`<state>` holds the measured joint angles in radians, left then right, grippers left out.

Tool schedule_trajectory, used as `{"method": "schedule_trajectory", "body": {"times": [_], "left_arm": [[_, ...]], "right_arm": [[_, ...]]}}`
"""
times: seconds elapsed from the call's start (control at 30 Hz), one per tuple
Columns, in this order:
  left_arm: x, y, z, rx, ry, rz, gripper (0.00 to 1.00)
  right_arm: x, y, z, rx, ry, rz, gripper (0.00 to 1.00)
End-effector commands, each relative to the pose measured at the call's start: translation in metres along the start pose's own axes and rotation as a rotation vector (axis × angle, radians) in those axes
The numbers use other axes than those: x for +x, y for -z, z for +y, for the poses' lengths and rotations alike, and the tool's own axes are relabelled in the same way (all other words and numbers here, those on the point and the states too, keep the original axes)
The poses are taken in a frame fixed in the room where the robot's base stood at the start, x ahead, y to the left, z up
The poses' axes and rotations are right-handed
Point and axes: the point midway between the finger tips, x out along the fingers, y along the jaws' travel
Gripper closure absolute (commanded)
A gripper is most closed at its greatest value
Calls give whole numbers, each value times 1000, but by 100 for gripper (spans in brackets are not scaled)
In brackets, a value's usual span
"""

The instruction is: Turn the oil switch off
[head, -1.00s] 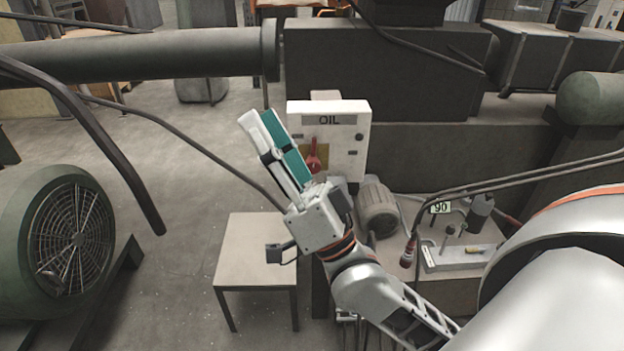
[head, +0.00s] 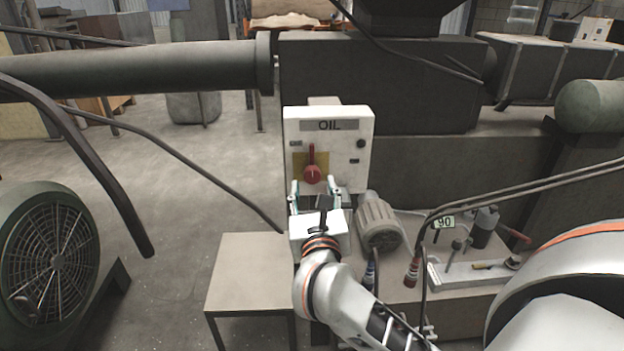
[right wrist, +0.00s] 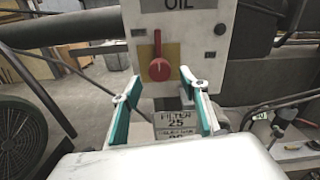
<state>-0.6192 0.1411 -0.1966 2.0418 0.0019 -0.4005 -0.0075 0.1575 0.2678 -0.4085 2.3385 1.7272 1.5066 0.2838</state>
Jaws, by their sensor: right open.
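The oil switch is a red rotary knob (head: 313,173) on a yellow plate, on the front of a white box labelled OIL (head: 345,125). Its handle points straight up. The knob also shows in the right wrist view (right wrist: 159,68), upper middle. My right gripper (head: 314,184) is open and empty, just below and in front of the knob. In the right wrist view its two teal-padded fingers (right wrist: 163,92) stand apart on either side, below the knob, and do not touch it. My left gripper is not in view.
A small table (head: 245,265) stands left of my right arm. A motor (head: 378,222) and a tool tray (head: 465,272) are to the right. A thin cable (head: 180,152) slants down left of the box. A large fan (head: 50,255) stands at far left.

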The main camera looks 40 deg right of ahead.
Motion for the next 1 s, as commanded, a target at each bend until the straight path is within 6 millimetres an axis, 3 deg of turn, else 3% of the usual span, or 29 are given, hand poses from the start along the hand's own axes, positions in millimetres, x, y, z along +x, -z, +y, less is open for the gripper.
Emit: {"method": "schedule_trajectory", "body": {"times": [0.3, 0.67, 0.8, 1.0], "left_arm": [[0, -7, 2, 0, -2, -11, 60], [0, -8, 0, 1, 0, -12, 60], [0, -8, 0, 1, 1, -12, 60], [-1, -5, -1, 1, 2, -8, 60]], "right_arm": [[40, 0, 0, -4, 1, -1, 56], [45, 0, 0, -3, 0, -1, 56], [45, 0, 0, -4, 0, -1, 93], [45, -1, 0, -10, 1, -1, 95]]}}
